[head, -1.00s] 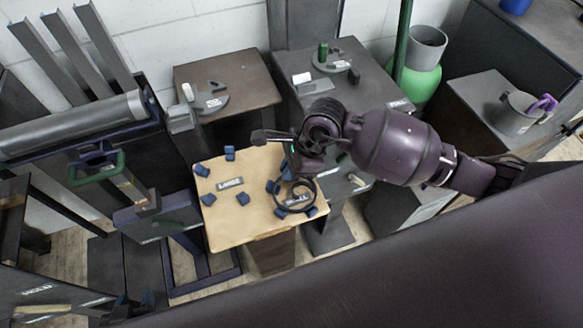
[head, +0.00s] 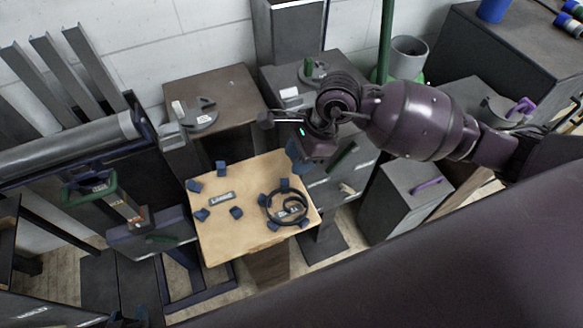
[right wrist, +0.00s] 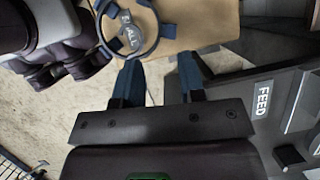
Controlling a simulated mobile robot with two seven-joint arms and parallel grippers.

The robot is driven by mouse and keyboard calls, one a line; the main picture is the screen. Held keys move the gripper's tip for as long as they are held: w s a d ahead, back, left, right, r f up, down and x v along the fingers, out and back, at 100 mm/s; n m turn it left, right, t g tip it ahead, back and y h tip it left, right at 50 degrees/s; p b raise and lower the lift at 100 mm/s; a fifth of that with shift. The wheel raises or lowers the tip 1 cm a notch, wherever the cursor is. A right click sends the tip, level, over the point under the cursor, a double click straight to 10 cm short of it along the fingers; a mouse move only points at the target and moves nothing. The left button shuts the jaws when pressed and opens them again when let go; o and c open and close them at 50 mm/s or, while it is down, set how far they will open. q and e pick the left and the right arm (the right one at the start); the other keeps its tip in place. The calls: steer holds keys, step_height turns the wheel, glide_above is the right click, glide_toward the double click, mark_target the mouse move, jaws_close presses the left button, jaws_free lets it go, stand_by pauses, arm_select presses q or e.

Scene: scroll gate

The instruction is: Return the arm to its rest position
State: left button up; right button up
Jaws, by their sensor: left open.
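My right arm reaches in from the right in the head view. Its gripper (head: 297,155) hangs by the far right edge of the wooden board, with blue fingers. In the right wrist view the two blue fingers (right wrist: 158,82) stand apart with nothing between them. A dark ring (head: 287,206) lies on the board (head: 245,240) among blue blocks. It also shows beyond the left finger in the right wrist view (right wrist: 106,40), apart from the gripper. My left gripper (head: 130,320) is barely in view at the bottom left edge, mostly cut off.
More blue blocks (head: 236,212) sit on the board's left side around a label. A brown table (head: 230,95) and a grey cabinet (head: 345,75) stand behind. A grey roller (head: 70,145) is at left. A cabinet with a purple handle (head: 428,183) stands under my right arm.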

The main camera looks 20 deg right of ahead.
steer(key=shift+s+d+r, duration=0.1)
steer(key=shift+d+r, duration=0.1)
steer(key=shift+r, duration=0.45)
